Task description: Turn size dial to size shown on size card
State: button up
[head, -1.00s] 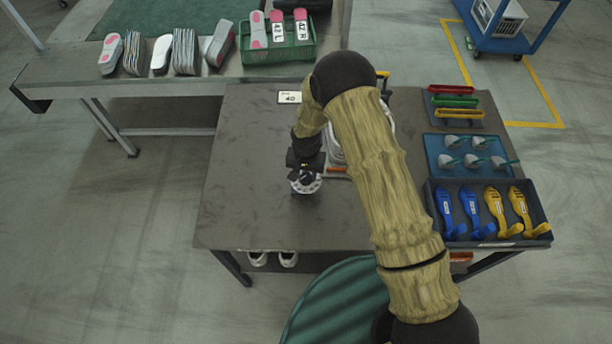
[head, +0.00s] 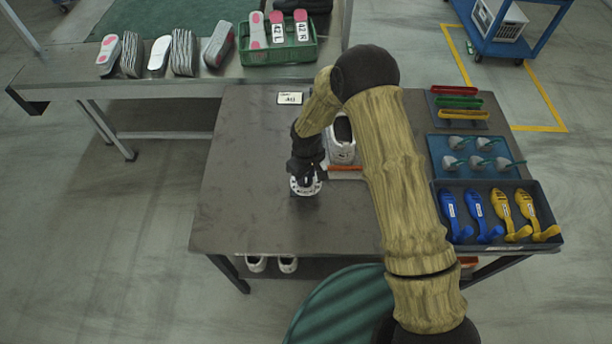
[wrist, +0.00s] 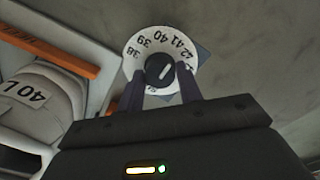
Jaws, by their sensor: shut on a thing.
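The size dial (head: 304,187) is a white numbered disc on the table, below my gripper (head: 306,176). In the wrist view the dial disc (wrist: 133,63) shows numbers from 38 upward around a black knob (wrist: 158,68). The knob's white line slants up and right, apparently toward about 41. My gripper (wrist: 161,77) is shut on the knob, one finger on each side. The size card (head: 290,98) lies at the table's back edge; its number is too small to read surely, perhaps 40.
A shoe (head: 341,150) stands right of the dial behind an orange-edged holder (head: 346,168); its label reads 40 L in the wrist view (wrist: 28,92). Racks and a dark tray (head: 490,240) of blue and yellow tools fill the table's right side.

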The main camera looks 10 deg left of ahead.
aim_at(307, 178)
jog(key=n, duration=0.6)
jog(key=shift+w, duration=0.1)
dwell(0.3)
jog(key=o, duration=1)
jog(key=shift+r, duration=0.1)
notch_tip(307, 178, up, 17)
jog(key=shift+r+b, duration=0.15)
jog(key=shift+b, duration=0.75)
jog(key=shift+d, duration=0.15)
